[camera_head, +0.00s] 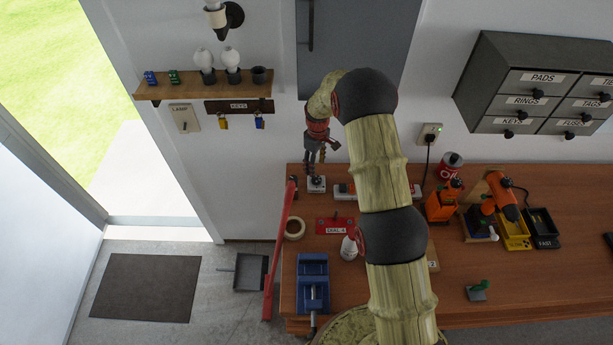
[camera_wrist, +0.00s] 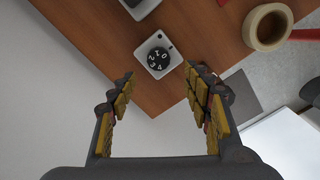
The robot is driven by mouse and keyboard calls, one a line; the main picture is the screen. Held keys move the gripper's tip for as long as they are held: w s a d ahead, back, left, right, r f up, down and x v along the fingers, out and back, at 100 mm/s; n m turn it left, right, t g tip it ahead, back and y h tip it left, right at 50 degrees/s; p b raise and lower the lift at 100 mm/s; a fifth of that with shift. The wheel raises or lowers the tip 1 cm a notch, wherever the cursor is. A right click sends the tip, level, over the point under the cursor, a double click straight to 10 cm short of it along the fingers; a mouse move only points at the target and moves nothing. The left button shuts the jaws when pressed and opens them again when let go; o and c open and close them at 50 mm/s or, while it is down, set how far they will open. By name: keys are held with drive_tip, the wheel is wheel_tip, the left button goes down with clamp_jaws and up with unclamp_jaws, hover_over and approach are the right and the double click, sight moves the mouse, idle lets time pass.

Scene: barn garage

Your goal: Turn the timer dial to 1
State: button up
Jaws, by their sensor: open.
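The timer is a small white box (camera_wrist: 168,44) with a round black dial (camera_wrist: 158,59) marked with white digits, among them 0, 1, 2, 3 and 4. It lies on the wooden workbench near its back left corner. In the head view the timer (camera_head: 316,184) is partly covered by my gripper (camera_head: 315,165). In the wrist view my gripper (camera_wrist: 160,90) is open and empty, its two padded fingers apart. The dial shows beyond and between the fingertips, apart from both. I cannot tell which digit the dial is set to.
A tape roll (camera_wrist: 268,27) and a red-handled tool (camera_head: 280,240) lie near the bench's left edge. A white power strip (camera_head: 344,191) is right of the timer. A blue vise (camera_head: 312,283) stands at the front left. The wall (camera_head: 262,170) rises close behind the timer.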

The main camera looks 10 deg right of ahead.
sight(316, 178)
drive_tip(key=shift+d, duration=0.25)
drive_tip(key=shift+f+n, duration=0.1)
drive_tip(key=shift+n, duration=0.2)
drive_tip(key=shift+a+f, duration=0.15)
drive_tip(key=shift+f, duration=0.2)
drive_tip(key=shift+f+p, duration=0.8)
drive_tip(key=shift+f, duration=2.7)
drive_tip(key=shift+c, duration=0.2)
drive_tip(key=c, duration=1.1)
